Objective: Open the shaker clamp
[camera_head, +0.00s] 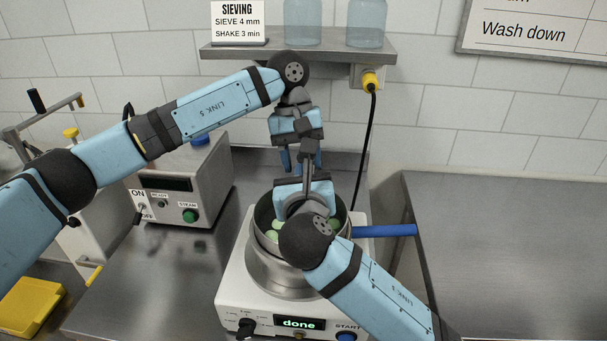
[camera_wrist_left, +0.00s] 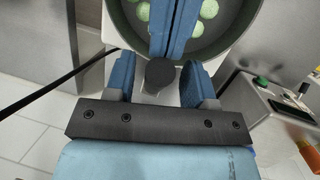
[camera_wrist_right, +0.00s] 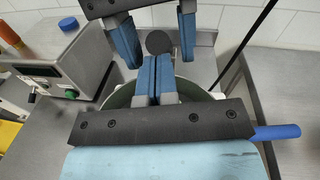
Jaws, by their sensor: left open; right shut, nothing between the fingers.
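The shaker (camera_head: 232,291) is a white machine with a lit "done" display. It carries a round steel sieve (camera_head: 258,222) with a blue handle (camera_head: 385,231) and green gummies inside. A dark round knob (camera_wrist_left: 160,73), apparently the clamp's, sits just outside the sieve's rim; it also shows in the right wrist view (camera_wrist_right: 158,42). My left gripper (camera_head: 301,162) is open, its fingers on either side of the knob, apparently not touching it. My right gripper (camera_head: 304,184) is shut and empty above the sieve, its fingertips close to the knob. The arms mostly hide the clamp in the head view.
A grey machine with a green button (camera_head: 190,215) stands left of the shaker. A steel shelf (camera_head: 340,48) with jars is behind. A yellow plug with a black cable (camera_head: 368,130) hangs from it. The steel counter (camera_head: 500,240) on the right is clear.

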